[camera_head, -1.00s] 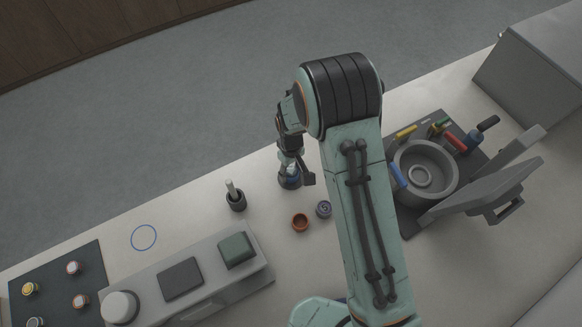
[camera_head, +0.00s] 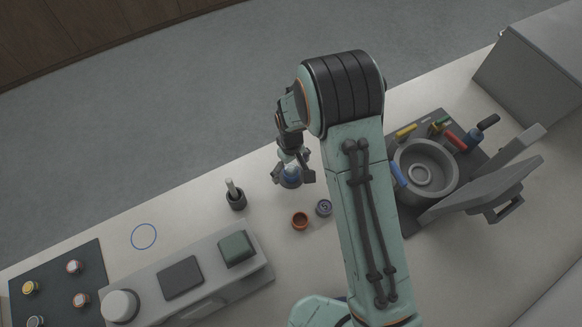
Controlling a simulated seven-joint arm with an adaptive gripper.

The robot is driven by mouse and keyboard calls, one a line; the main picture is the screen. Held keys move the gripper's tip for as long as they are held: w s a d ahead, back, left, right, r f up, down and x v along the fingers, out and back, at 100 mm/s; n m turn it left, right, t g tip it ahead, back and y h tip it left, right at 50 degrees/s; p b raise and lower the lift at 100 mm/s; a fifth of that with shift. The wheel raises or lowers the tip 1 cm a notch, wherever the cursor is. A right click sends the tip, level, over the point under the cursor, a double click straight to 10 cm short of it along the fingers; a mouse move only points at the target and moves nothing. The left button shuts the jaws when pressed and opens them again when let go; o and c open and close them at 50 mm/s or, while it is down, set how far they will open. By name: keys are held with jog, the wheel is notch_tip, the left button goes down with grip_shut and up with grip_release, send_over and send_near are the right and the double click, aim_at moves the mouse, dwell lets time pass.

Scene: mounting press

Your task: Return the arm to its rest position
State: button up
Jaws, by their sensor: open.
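My gripper (camera_head: 293,176) is at the middle of the bench, at the end of my bent arm. Its fingers are spread apart on either side of a small dark jar with a bluish top (camera_head: 291,173). The jar stands upright on the bench between the fingers. Part of the jar is hidden by the gripper. My forearm covers the bench to the right of it.
A dark cup with a light stick (camera_head: 234,196) stands left of the gripper. An orange-brown cup (camera_head: 299,220) and a small grey round part (camera_head: 323,208) lie in front. The press pot (camera_head: 445,190) with its open lid (camera_head: 490,190) is at right. A grey device (camera_head: 206,270) stands front left.

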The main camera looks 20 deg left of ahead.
jog(key=shift+r, duration=3.65)
jog(key=w+d+r+m+t+y, duration=0.1)
jog(key=d+r+m+t, duration=0.1)
jog(key=d+r, duration=0.5)
jog(key=d+r+m+t, duration=0.2)
jog(key=d+r, duration=0.4)
jog(key=r, duration=0.4)
jog(key=s+d+r+m, duration=0.3)
jog(key=s+d, duration=0.2)
jog(key=s, duration=0.3)
jog(key=s+f+m+g, duration=0.2)
jog(key=s+f+g, duration=0.2)
jog(key=s, duration=0.9)
jog(key=shift+d+f+m, duration=0.3)
jog(key=shift+d, duration=0.15)
